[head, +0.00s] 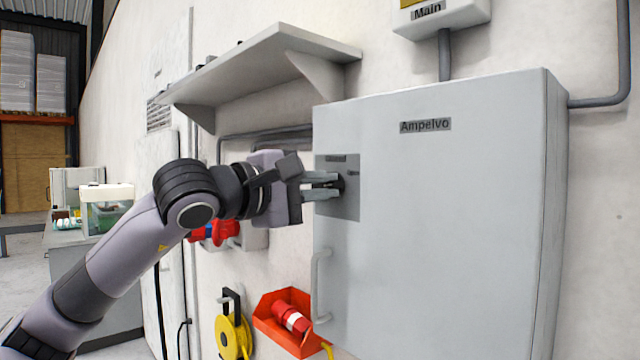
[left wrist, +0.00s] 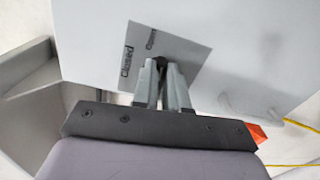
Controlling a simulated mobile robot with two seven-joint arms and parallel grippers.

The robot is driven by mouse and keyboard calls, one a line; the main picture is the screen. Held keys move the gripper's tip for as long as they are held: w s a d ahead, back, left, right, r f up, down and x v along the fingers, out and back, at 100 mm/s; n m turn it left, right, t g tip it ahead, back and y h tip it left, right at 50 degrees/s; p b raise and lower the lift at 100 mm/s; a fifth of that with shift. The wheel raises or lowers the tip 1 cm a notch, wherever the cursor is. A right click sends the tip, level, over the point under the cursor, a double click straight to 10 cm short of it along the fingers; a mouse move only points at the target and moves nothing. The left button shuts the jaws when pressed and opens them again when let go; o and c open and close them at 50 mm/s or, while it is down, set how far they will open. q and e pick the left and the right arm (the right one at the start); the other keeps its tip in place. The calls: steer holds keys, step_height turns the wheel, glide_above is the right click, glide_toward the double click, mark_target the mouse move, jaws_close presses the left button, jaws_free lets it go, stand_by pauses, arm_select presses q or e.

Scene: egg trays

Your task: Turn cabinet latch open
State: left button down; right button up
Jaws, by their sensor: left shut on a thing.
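The grey cabinet (head: 450,220) with the label "Ampelvo" hangs on the wall, its door shut. A darker latch plate (head: 340,208) sits at the door's upper left; in the left wrist view the plate (left wrist: 185,48) reads "Closed" and "Open". My left gripper (head: 338,187) reaches the plate from the left and is shut on the small dark latch (left wrist: 160,62), which is mostly hidden between the fingers. The latch's exact angle cannot be told. The left gripper also shows in the left wrist view (left wrist: 161,68). My right gripper is not in view.
A door handle (head: 319,288) stands out below the plate. A shelf (head: 262,62) juts from the wall at upper left. An orange bin (head: 272,322) and a yellow cable reel (head: 232,335) are below. The space in front of the door's right part is clear.

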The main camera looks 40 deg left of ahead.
arm_select(q)
steer(key=shift+f+m, duration=0.1)
steer(key=shift+m, duration=0.6)
steer(key=c, duration=1.2)
jaws_free()
steer(key=shift+o, duration=0.2)
steer(key=s+b, duration=0.4)
steer(key=s, duration=0.3)
steer(key=shift+a, duration=0.3)
